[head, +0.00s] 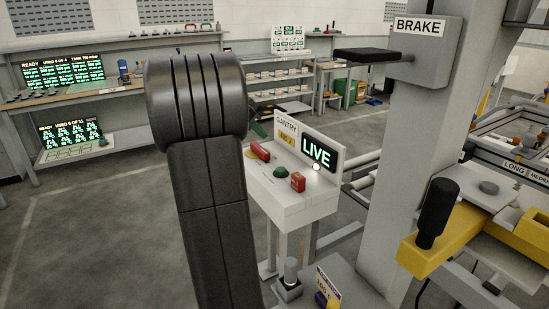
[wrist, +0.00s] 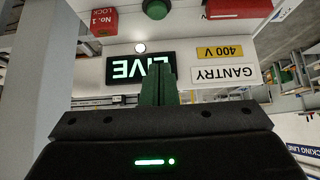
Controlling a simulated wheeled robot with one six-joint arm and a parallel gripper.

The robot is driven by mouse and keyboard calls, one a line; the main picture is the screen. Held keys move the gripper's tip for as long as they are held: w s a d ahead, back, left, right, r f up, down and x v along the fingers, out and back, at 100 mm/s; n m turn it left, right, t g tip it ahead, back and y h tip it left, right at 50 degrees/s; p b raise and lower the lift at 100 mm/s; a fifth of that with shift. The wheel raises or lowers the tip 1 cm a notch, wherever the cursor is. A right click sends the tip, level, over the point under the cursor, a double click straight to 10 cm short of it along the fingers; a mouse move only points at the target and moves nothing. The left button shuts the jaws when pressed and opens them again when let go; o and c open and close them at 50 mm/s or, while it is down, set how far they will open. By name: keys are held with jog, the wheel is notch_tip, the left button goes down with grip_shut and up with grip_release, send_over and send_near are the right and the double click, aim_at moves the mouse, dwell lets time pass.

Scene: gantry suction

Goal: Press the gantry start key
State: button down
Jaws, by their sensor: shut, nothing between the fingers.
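The gantry control box (head: 290,205) is white and stands on legs just right of my arm. On its top is a green round button (head: 280,172), which seems to be the start key; it also shows at the top edge of the wrist view (wrist: 155,9). No label on it is readable. The upright display (head: 317,152) reads LIVE in green; it appears upside down in the wrist view (wrist: 125,67). My gripper (wrist: 158,72) has its green fingers shut and empty, overlapping the display in the wrist view and apart from the button. My arm hides most of the gripper in the head view.
A small white lamp (head: 316,167) is lit by the display. A grey column (head: 405,150) with a BRAKE box rises close on the right.

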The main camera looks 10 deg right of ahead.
jog(key=shift+s, duration=0.1)
jog(key=p, duration=0.1)
send_over(284, 168)
jog(key=a, duration=0.2)
jog(key=f, duration=0.7)
jog(key=shift+s+d+f, duration=0.1)
jog(key=shift+s+f, duration=0.3)
jog(key=shift+a+f, duration=0.2)
jog(key=shift+f, duration=1.75)
jog(key=shift+s+a, duration=0.1)
